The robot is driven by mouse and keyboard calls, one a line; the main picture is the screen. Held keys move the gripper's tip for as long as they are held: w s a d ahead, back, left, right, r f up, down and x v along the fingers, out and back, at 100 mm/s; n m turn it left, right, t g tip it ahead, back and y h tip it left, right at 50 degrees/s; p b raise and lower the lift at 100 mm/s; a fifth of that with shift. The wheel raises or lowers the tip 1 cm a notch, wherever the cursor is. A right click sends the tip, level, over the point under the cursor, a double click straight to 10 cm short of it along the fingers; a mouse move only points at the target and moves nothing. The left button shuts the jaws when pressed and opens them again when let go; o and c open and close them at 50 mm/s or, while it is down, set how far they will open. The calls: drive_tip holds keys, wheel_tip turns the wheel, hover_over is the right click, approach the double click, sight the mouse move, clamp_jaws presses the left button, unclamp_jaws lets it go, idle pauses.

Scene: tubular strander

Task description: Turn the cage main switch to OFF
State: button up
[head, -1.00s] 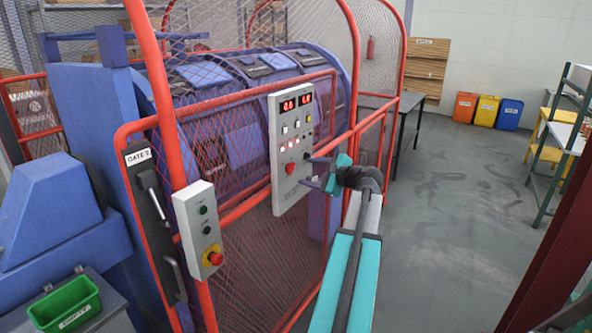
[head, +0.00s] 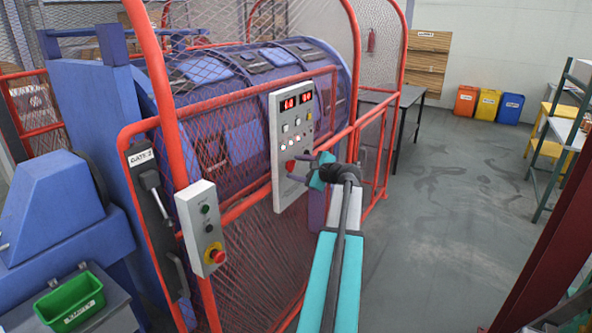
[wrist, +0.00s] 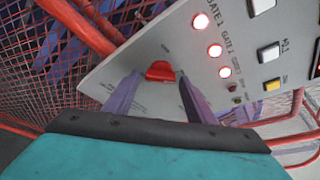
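The grey control panel (head: 277,120) hangs on the red guard rail in front of the blue drum. A red knob, apparently the main switch (head: 290,166), sits low on the panel; in the wrist view the red knob (wrist: 160,71) lies between my fingertips. My gripper (head: 296,168) is open, its two purple fingers on either side of the knob (wrist: 158,77). A small gap seems to show on each side; contact cannot be told. The knob's label and position marks are not readable.
Lit lamps (wrist: 214,50) and push buttons (wrist: 268,53) are beside the knob on the panel. A smaller box with a red emergency button (head: 216,255) is on the gate post at left. Red mesh guarding (head: 245,240) surrounds the panel. The floor (head: 440,200) at right is clear.

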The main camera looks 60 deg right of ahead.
drive_tip(key=c, duration=0.7)
drive_tip(key=shift+a+f, duration=0.1)
drive_tip(key=shift+a, duration=0.4)
drive_tip(key=shift+c, duration=0.4)
drive_tip(key=shift+d, duration=0.3)
